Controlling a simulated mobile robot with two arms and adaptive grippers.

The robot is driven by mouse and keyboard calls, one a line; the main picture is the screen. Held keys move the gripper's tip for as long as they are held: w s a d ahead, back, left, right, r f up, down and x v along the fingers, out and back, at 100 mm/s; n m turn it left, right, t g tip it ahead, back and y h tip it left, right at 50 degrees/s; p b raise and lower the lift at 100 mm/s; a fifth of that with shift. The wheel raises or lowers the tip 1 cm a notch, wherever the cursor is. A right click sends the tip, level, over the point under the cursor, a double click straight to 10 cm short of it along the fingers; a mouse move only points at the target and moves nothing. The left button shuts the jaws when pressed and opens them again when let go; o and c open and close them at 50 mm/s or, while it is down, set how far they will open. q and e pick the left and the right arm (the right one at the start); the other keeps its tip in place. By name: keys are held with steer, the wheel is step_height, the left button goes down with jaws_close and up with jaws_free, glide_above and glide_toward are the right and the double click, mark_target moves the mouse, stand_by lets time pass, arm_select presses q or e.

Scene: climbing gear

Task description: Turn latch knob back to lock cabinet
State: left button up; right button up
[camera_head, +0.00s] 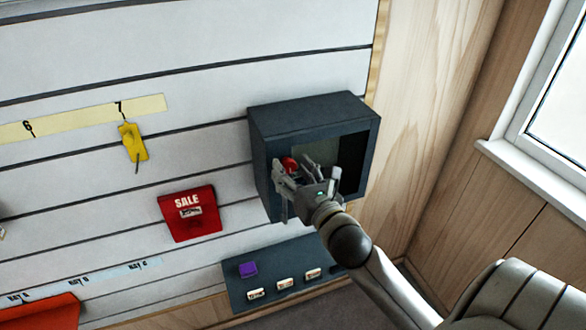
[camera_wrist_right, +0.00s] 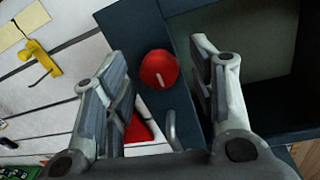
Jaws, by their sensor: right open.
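The dark blue-grey cabinet (camera_head: 310,108) hangs on the slatted wall, with a glazed or open front. A round red latch knob (camera_head: 290,164) with a white mark sits on its front at the left. My left gripper is out of view.
A grey handle (camera_wrist_right: 172,130) is below the knob. A dark ledge (camera_head: 240,290) with a purple block (camera_head: 248,269) is below. A window sill (camera_head: 530,177) is at right.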

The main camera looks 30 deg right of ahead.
steer(key=shift+c, duration=0.4)
steer(key=c, duration=1)
steer(key=shift+o, duration=0.2)
steer(key=shift+m, duration=0.3)
steer(key=m, duration=0.3)
steer(key=shift+m, duration=0.3)
steer(key=m, duration=0.4)
steer(key=shift+f+m+t+h, duration=0.1)
steer(key=shift+m+t+h, duration=0.2)
steer(key=shift+m+t, duration=0.1)
steer(key=m, duration=0.4)
steer(key=shift+a+m, duration=0.1)
steer(key=shift+m, duration=0.3)
steer(key=m+h, duration=0.1)
steer(key=m, duration=0.4)
steer(key=shift+p, duration=0.4)
steer(key=shift+m, duration=0.3)
